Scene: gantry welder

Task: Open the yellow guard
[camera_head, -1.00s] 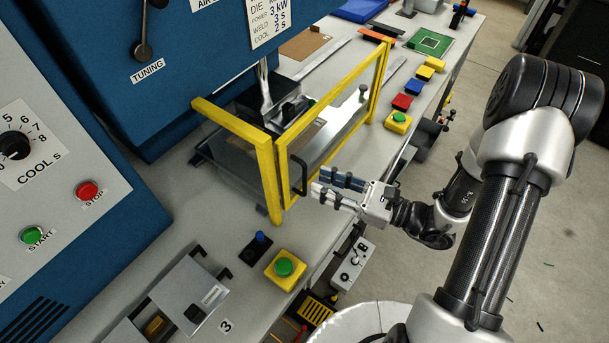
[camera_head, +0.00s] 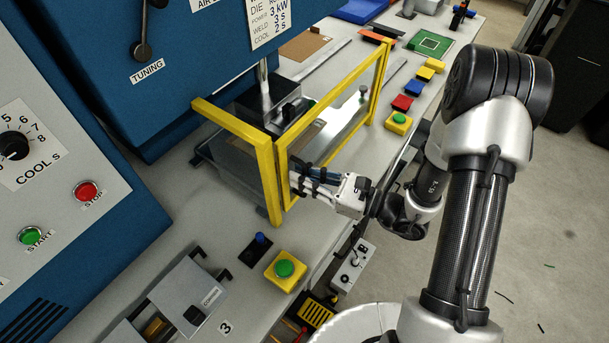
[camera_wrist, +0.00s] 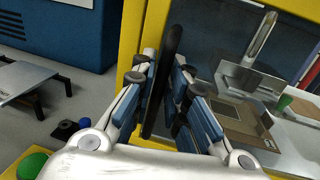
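The yellow guard (camera_head: 330,95) is a yellow-framed clear panel in front of the welder's work area in the head view. It stands shut against a fixed yellow side frame (camera_head: 262,165). Its black vertical bar handle (camera_wrist: 165,75) shows in the wrist view; in the head view my fingers mostly hide it. My gripper (camera_wrist: 164,85) is at the handle, one finger on each side of the bar. The fingers look spread, without a clear grip on it; contact is hard to tell. My gripper also shows in the head view (camera_head: 305,180).
A green button on a yellow box (camera_head: 285,268) and a blue-knobbed switch (camera_head: 260,241) sit on the bench nearer the front. Another green button box (camera_head: 398,122) stands beyond the guard's far end. The blue welder cabinet (camera_head: 75,120) is at left. Open floor lies at right.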

